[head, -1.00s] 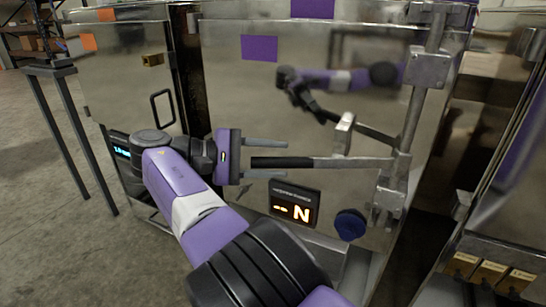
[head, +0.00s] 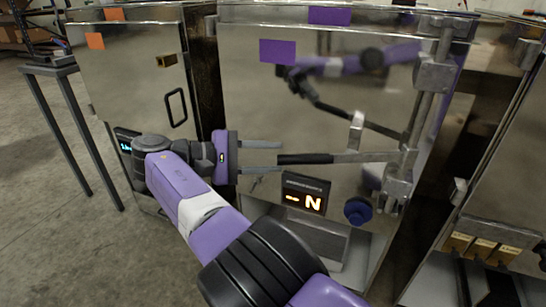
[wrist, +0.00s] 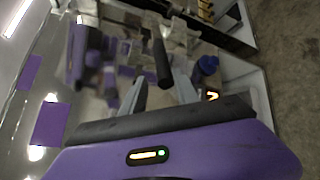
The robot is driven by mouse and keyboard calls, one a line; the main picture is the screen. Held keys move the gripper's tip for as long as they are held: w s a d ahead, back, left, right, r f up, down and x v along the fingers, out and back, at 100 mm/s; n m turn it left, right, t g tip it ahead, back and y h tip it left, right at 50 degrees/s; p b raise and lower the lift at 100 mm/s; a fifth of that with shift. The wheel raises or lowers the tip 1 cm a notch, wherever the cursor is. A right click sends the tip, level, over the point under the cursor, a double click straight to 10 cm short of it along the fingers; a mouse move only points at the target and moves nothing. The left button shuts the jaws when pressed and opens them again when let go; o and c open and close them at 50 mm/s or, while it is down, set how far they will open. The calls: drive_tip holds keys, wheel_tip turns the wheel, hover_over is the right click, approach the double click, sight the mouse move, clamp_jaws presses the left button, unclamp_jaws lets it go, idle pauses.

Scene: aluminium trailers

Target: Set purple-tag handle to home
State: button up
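The purple-tag door has a purple tag (head: 277,52) on its upper left. Its handle (head: 305,159) is a metal lever with a black grip, lying roughly level and pointing left from the vertical locking bar (head: 421,115) at the right. My gripper (head: 281,159) is open, its two fingers above and below the grip's free end, which is level with the fingertips. In the wrist view the black grip (wrist: 162,62) shows beyond and between the parted fingers (wrist: 160,90). I cannot tell whether it touches them.
A display (head: 305,194) with an orange dash and N and a blue knob (head: 358,210) sit below the handle. The orange-tag door (head: 95,41) is at left, beside a grey stand (head: 70,95). Another trailer unit stands at right. Floor is open at left.

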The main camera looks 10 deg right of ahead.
drive_tip(key=shift+w+f, duration=0.2)
drive_tip(key=shift+f, duration=0.05)
drive_tip(key=c, duration=0.3)
drive_tip(key=o, duration=0.3)
wheel_tip(320, 180, down, 8)
drive_tip(key=w+n+t+y, duration=0.1)
drive_tip(key=w+n+t, duration=0.2)
drive_tip(key=n+t, duration=0.1)
drive_tip(key=shift+d+f+n+t+p, duration=0.2)
drive_tip(key=shift+d+n+t+p, duration=0.15)
drive_tip(key=shift+n, duration=0.25)
drive_tip(key=f, duration=0.1)
drive_tip(key=f+n+t, duration=0.1)
drive_tip(key=y, duration=0.1)
drive_tip(key=shift+w+f+n, duration=0.25)
drive_tip(key=shift+f+n, duration=0.05)
drive_tip(key=shift+f, duration=0.1)
clamp_jaws()
drive_tip(key=s+d+f+n+t+y+p, duration=0.25)
drive_tip(key=s+n+t+y, duration=0.35)
drive_tip(key=s+n+t, duration=0.5)
drive_tip(key=s+d+r+n+t+y, duration=0.15)
drive_tip(key=s+r+n+y, duration=0.25)
drive_tip(key=s+r+n, duration=0.6)
drive_tip(key=w+d+r+m+p, duration=0.1)
drive_tip(key=w+d+p, duration=0.1)
drive_tip(key=w, duration=1)
drive_tip(key=shift+w+d+r, duration=0.2)
drive_tip(key=shift+d+r, duration=0.05)
drive_tip(key=shift+r, duration=0.05)
